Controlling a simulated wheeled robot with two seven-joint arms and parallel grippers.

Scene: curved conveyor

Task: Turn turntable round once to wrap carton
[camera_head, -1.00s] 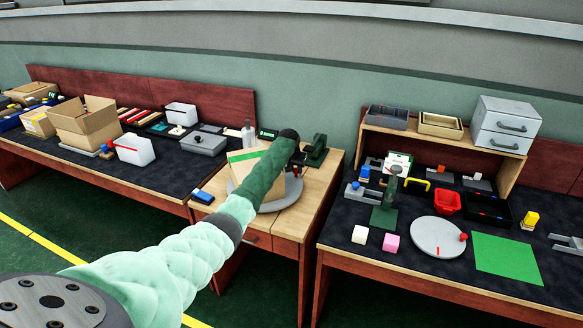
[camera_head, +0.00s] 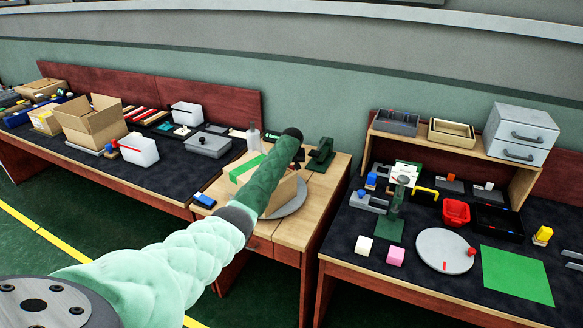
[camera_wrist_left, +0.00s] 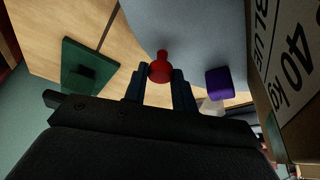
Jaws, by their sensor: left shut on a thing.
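The carton (camera_head: 285,193), tan with a green stripe (camera_head: 247,167) on top, stands on the grey round turntable (camera_head: 298,203) on the wooden middle table. My left arm crosses in front and hides part of both. In the left wrist view my left gripper (camera_wrist_left: 160,76) is shut on a red knob (camera_wrist_left: 160,68) at the edge of the grey disc (camera_wrist_left: 200,30). The carton's printed side (camera_wrist_left: 290,75) is at the right of that view. In the head view the fingers are hidden behind my arm. My right gripper is not in view.
A dark green device (camera_head: 320,155) stands behind the turntable, and a bottle (camera_head: 253,137) behind the carton. A purple block (camera_wrist_left: 219,83) shows near the disc. The right table holds a second grey disc (camera_head: 440,248) and a green sheet (camera_head: 515,275).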

